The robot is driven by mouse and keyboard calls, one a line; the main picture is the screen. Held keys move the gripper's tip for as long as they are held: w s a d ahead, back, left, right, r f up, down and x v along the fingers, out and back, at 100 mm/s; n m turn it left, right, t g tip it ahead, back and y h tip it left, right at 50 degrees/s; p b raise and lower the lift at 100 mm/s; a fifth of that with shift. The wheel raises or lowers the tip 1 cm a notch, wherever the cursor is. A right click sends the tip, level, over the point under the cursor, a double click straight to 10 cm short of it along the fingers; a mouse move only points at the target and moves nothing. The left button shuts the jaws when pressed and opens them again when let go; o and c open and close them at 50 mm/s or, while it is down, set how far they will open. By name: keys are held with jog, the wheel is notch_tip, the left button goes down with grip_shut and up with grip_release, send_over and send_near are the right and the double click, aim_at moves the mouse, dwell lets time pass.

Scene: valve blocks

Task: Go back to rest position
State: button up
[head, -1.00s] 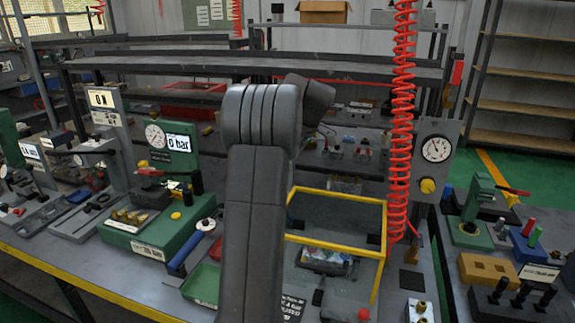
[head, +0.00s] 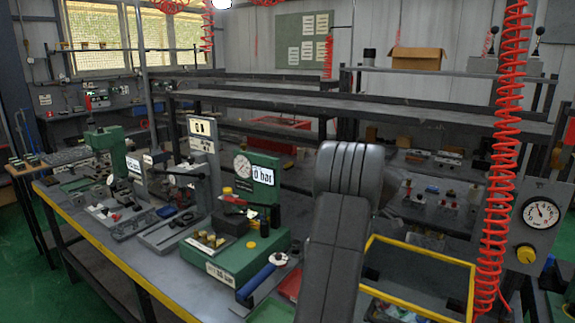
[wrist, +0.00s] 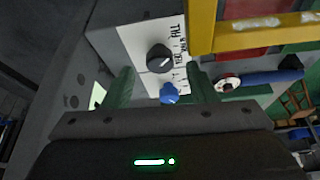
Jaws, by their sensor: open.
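My gripper (wrist: 158,88) shows in the wrist view with its two green fingers spread apart and nothing held. Between and beyond the fingers is a white-labelled panel (wrist: 138,40) with a black knob (wrist: 159,57) and a blue knob (wrist: 169,93). I cannot tell whether a finger touches the panel. In the head view my dark arm rises at the centre right and hides part of the bench; the gripper itself does not show there.
A yellow-framed bin (head: 420,252) stands right of my arm. A green test station (head: 240,255) with a gauge stands to its left. A red coiled hose (head: 503,150) hangs at the right, beside a gauge panel (head: 541,225). Green floor (head: 60,265) is clear at far left.

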jog(key=shift+x, duration=1.1)
jog(key=shift+r, duration=0.1)
